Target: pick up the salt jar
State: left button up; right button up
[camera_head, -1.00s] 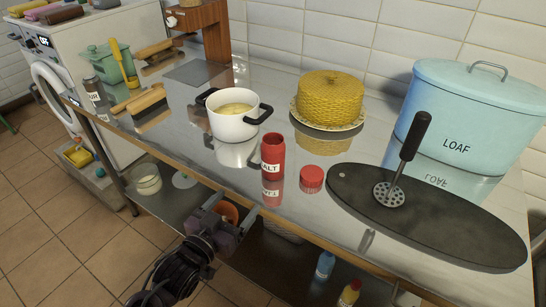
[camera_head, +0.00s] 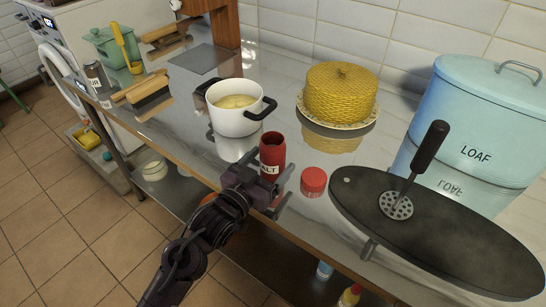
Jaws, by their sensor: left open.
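The salt jar (camera_head: 272,148) is a red, open-topped jar standing upright near the front edge of the shiny counter. Its white label is partly hidden by my left gripper, so only "ALT" shows. My left gripper (camera_head: 268,180) is open, just in front of the jar, with its fingers pointing toward the jar's lower part. I cannot tell whether a finger touches it. A red lid (camera_head: 314,181) lies on the counter to the right of the jar. My right gripper is not in view.
A white pot (camera_head: 236,121) stands behind and left of the jar. A dark oval board (camera_head: 440,240) with a masher (camera_head: 428,150) is to the right. A yellow basket-weave dome (camera_head: 340,92) and blue LOAF bin (camera_head: 490,115) stand farther back. Brushes (camera_head: 145,90) lie at left.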

pick_arm(q)
jog(key=shift+x, duration=0.85)
jog(key=shift+c, duration=0.5)
jog(key=c, duration=1)
jog(key=shift+c, duration=0.6)
jog(key=shift+r, duration=0.2)
